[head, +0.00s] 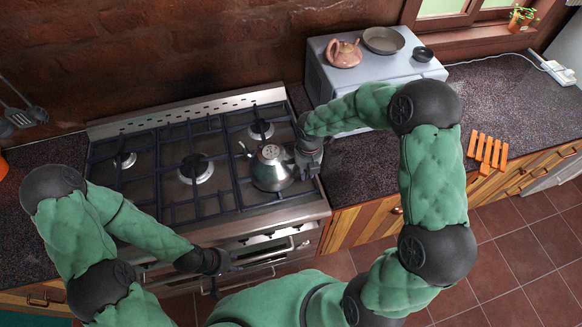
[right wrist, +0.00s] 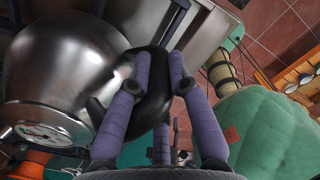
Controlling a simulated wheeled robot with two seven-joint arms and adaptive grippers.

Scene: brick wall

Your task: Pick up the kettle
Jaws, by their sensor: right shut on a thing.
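The kettle (head: 271,170) is shiny metal with a short spout on the left and a dark handle on the right. It is upright over the right front part of the stove; whether it touches the grate is hard to tell. My right gripper (head: 306,165) is at its right side. In the right wrist view the kettle's body (right wrist: 65,65) fills the left, and the fingers of my right gripper (right wrist: 158,75) are shut on its black handle (right wrist: 152,95). My left gripper (head: 230,263) is low before the oven front, away from the kettle; its fingers are too small to read.
The stove (head: 110,190) has several burners under dark grates. A light blue microwave (head: 330,80) stands behind right, bearing a pink teapot (head: 343,52), a grey pan (head: 383,40) and a small dark bowl (head: 422,54). An orange slatted trivet (head: 487,151) lies on the right counter (head: 520,110).

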